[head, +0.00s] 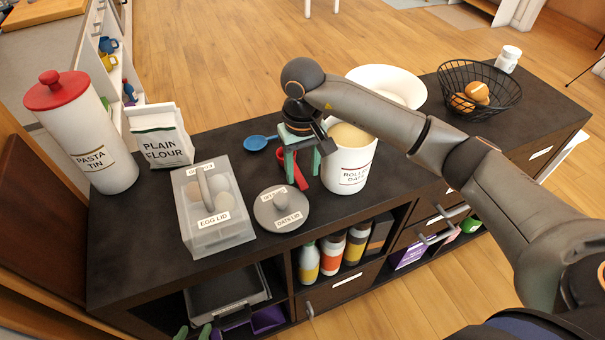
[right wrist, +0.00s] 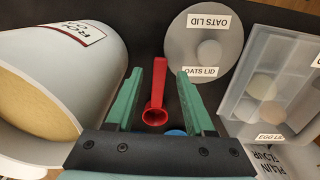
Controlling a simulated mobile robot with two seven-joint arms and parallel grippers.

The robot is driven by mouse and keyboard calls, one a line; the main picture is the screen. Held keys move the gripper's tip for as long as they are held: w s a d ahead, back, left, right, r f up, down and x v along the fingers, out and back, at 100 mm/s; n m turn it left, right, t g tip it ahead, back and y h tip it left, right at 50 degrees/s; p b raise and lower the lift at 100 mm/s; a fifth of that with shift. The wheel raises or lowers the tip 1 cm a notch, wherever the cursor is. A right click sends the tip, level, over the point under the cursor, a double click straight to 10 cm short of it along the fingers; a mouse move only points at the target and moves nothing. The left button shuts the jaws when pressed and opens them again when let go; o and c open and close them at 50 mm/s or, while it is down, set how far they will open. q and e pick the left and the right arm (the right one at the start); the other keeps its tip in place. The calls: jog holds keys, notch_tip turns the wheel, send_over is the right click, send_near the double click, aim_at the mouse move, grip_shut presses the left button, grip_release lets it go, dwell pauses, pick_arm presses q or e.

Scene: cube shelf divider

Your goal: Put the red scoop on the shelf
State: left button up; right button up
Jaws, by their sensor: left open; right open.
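The red scoop (head: 299,176) lies on the dark top of the shelf unit (head: 140,235), between the oats lid and the oats tin. My right gripper (head: 303,176) points down over it, open, with one green finger on each side. In the right wrist view the scoop (right wrist: 157,92) shows between the open fingers (right wrist: 171,72); I cannot tell whether they touch it. Two green tips at the bottom edge of the head view look like my left gripper (head: 193,332), open and empty in front of the lower left compartment. Most of it is cut off.
A blue scoop (head: 256,143), the oats lid (head: 281,209), egg box (head: 215,225) and open oats tin (head: 351,165) stand close around. Bottles (head: 331,254) fill the middle compartment; a grey tray (head: 228,290) sits in the left one. A wire basket (head: 480,88) is at right.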

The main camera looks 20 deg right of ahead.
notch_tip(320, 180, up, 10)
jog(key=shift+f, duration=0.2)
dwell(0.4)
jog(key=shift+s, duration=0.1)
dwell(0.8)
